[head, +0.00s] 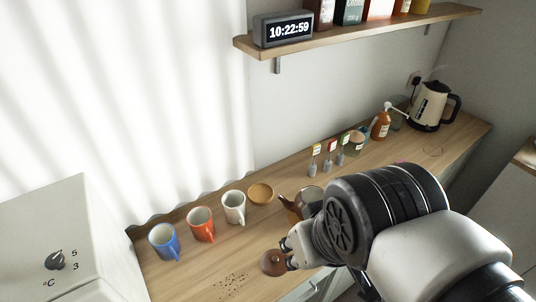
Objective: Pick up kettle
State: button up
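The cream and black electric kettle (431,106) stands upright at the far right end of the wooden counter, near the wall, with its black handle toward the right. My gripper (279,254) is low over the front of the counter, far to the left of the kettle and apart from it. A round brown lid-like piece (272,263) is at its fingertips; I cannot tell whether the fingers grip it or it lies beyond them. A brown teapot (305,203) stands just behind my gripper, partly hidden by my arm.
Blue (163,242), red (201,224) and white mugs (233,207) and a small wooden bowl (261,194) line the back left. Small tagged items (328,158), a jar (355,140) and an amber pump bottle (381,124) stand left of the kettle. A shelf (350,34) hangs above.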

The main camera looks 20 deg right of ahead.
aim_at(430, 103)
jog(key=z, duration=1.6)
jog(key=i+l+u, duration=0.25)
jog(key=i+l, duration=0.35)
jog(key=i+l+u, duration=0.15)
jog(key=i+l, duration=0.15)
jog(key=i+l+u, duration=0.1)
jog(key=i+l, duration=0.3)
jog(key=i+l+u, duration=0.25)
jog(key=i+l, duration=0.25)
jog(key=l, duration=0.3)
jog(key=i+l+u, duration=0.15)
jog(key=l, duration=0.3)
jog(key=i+l+u, duration=0.1)
jog(key=i+l, duration=0.25)
jog(key=l, duration=0.1)
